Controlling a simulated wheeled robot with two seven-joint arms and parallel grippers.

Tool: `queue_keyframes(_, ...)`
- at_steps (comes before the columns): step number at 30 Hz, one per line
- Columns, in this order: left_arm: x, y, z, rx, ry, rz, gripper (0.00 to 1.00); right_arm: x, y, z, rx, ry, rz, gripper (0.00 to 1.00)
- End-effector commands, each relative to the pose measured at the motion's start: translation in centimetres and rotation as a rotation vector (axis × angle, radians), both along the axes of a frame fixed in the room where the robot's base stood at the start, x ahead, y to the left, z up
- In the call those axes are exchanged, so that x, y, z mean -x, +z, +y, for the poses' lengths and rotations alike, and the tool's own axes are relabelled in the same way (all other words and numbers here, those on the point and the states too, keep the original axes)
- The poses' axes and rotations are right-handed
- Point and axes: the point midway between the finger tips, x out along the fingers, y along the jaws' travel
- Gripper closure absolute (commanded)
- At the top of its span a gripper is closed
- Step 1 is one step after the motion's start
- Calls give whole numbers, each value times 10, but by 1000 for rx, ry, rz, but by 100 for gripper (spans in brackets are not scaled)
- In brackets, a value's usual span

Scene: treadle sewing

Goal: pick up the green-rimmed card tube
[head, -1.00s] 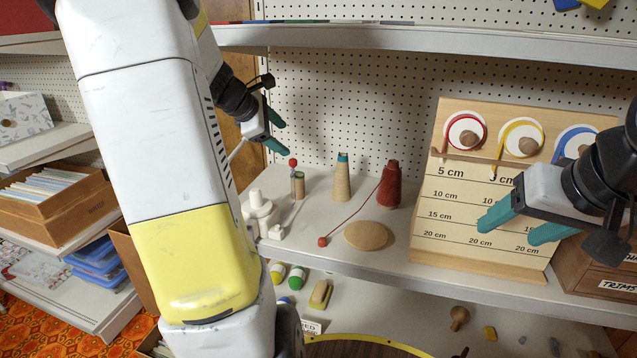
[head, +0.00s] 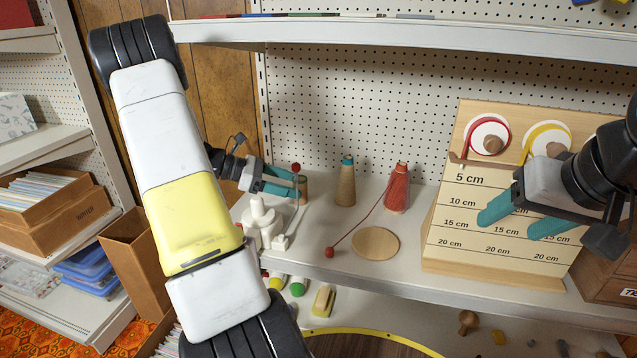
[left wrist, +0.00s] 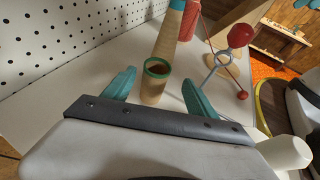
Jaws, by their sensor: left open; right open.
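The green-rimmed card tube (left wrist: 154,85) stands upright on the white shelf in the left wrist view, its open top toward the camera. In the head view the tube (head: 303,186) is small and partly hidden by my left gripper. My left gripper (head: 291,182) is open and reaches in from the left, low over the shelf. In the left wrist view its teal fingers (left wrist: 158,84) lie on either side of the tube, with visible gaps; contact cannot be seen. My right gripper (head: 505,222) is open and empty in front of the length board.
A red-ball wire post (left wrist: 240,38) stands close beside the tube. A teal-topped cone (head: 346,185) and red thread cone (head: 397,188) stand to the right. A white fixture (head: 262,222) is in front, left. A wooden disc (head: 376,244) lies flat. The length board (head: 470,200) stands right.

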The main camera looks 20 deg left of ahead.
Motion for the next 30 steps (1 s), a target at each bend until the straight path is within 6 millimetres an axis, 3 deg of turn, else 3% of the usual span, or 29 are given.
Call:
queue_keyframes(12,-29,-19,-43,-2,-2,1,33,0,0,0,0,0,0,38)
queue_keyframes(21,-31,-20,-47,-3,1,0,33,0,0,0,0,0,0,38)
queue_keyframes(30,-31,-20,-47,-5,0,0,92,0,0,0,0,0,0,38)
